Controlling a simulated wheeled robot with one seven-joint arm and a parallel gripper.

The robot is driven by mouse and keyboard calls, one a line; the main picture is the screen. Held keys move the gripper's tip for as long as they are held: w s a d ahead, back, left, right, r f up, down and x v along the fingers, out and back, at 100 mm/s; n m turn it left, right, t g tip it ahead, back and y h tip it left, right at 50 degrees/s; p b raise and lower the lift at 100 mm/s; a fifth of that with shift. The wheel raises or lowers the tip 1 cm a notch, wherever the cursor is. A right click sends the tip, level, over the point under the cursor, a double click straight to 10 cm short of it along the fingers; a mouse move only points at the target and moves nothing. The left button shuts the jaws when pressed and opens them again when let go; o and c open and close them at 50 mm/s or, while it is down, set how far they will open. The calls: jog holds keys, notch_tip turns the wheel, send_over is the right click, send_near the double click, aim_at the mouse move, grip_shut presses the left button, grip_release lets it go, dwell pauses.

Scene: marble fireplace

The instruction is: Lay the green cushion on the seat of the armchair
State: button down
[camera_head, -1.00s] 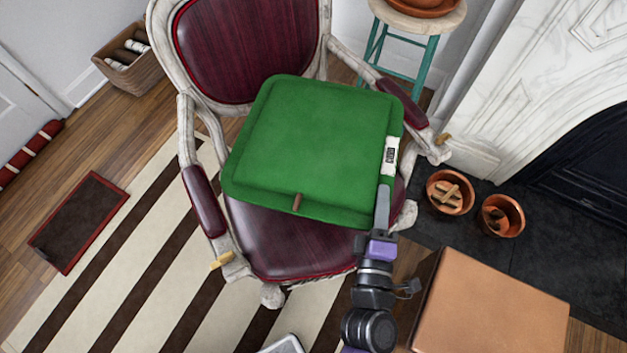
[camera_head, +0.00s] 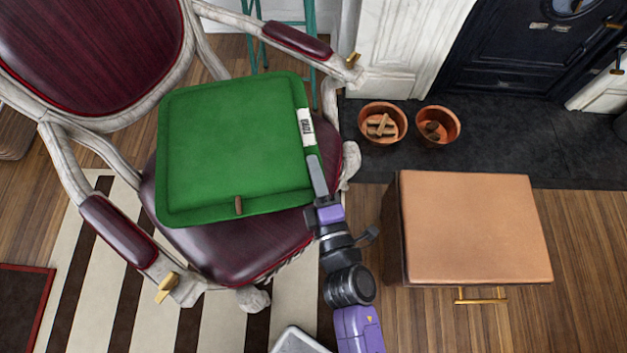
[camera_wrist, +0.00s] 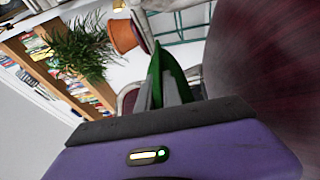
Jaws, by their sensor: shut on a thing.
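The green cushion (camera_head: 232,145) is square with a small brown tab on its near edge and a white label at its right edge. In the head view it covers much of the armchair's dark red seat (camera_head: 240,245). I cannot tell whether it touches the seat. My gripper (camera_head: 316,170) is shut on the cushion's right edge near the label. In the wrist view the cushion shows as a thin green edge (camera_wrist: 168,72) between the fingers, with the dark red leather (camera_wrist: 265,70) to the right. The armchair (camera_head: 95,50) has a pale carved frame and padded arms.
A brown leather box-like stool (camera_head: 475,230) stands right of my arm. Two terracotta pots (camera_head: 383,122) sit on the dark hearth (camera_head: 490,145). The chair's right arm (camera_head: 295,40) and left arm (camera_head: 118,230) flank the seat. A striped rug (camera_head: 95,290) lies underneath.

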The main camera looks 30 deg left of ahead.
notch_tip(320, 180, down, 10)
jog(key=b, duration=0.6)
jog(key=shift+f+b, duration=0.25)
jog(key=shift+b, duration=0.05)
jog(key=shift+r, duration=0.1)
jog(key=c, duration=1.9)
grip_release()
jog(key=shift+f, duration=0.2)
jog(key=o, duration=0.4)
